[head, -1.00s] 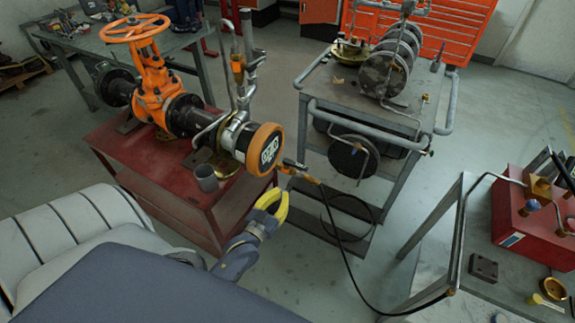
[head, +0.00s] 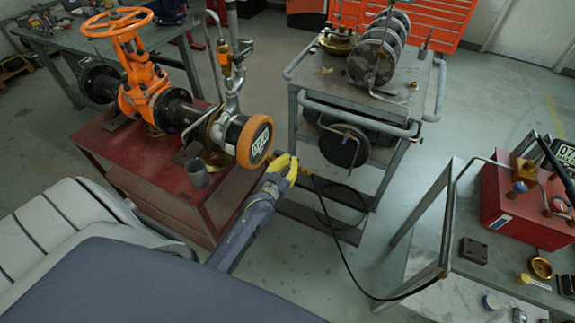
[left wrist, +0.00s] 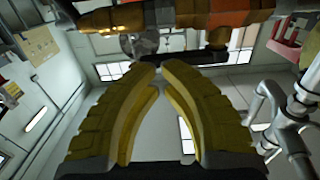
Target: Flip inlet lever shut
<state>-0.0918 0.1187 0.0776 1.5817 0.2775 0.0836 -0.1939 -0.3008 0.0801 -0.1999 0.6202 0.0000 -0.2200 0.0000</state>
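The orange gate valve (head: 143,85) with its handwheel (head: 116,23) sits on a red stand, its pipe ending in an orange-rimmed cap (head: 254,141). A small orange and brass fitting (head: 304,171) with a black hose shows beside my left gripper (head: 287,165), below and right of the cap. Brass and orange fittings (left wrist: 225,12) cross the top of the left wrist view, with a dark bar (left wrist: 185,58) just past the fingertips. Which part is the inlet lever I cannot tell. My left gripper has a narrow gap between its yellow fingers (left wrist: 160,68), nothing in it. My right gripper is out of view.
The red stand (head: 150,172) is left of my left arm. A grey cart (head: 330,85) with a disc-shaped assembly stands behind. A black hose (head: 345,262) runs to the right bench (head: 470,275), which holds a red box (head: 520,210). Grey floor is open between them.

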